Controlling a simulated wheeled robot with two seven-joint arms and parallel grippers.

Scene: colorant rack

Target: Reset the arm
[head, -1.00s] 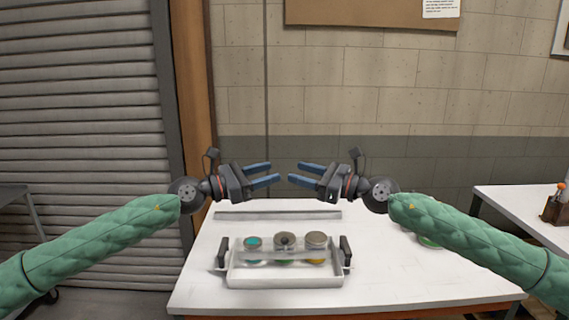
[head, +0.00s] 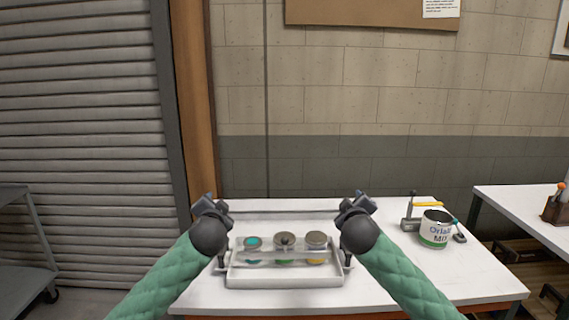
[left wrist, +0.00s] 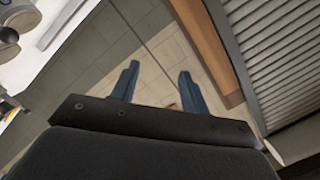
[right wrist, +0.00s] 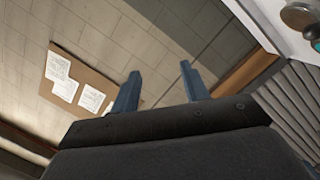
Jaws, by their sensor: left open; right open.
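My left gripper (head: 207,202) is raised at the left end of the rack in the head view, its fingers mostly hidden behind my wrist. In the left wrist view its blue fingers (left wrist: 157,88) are apart with nothing between them. My right gripper (head: 357,202) is raised at the right end of the rack, also seen from behind. In the right wrist view its fingers (right wrist: 160,92) are apart and empty. Both grippers point away toward the wall.
The white table (head: 400,285) also bears a paint can (head: 435,230) with a label, and a small tool stand (head: 410,224) at the right. A long grey bar lies behind the rack. A second table (head: 530,215) stands at the right. The table's front right is clear.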

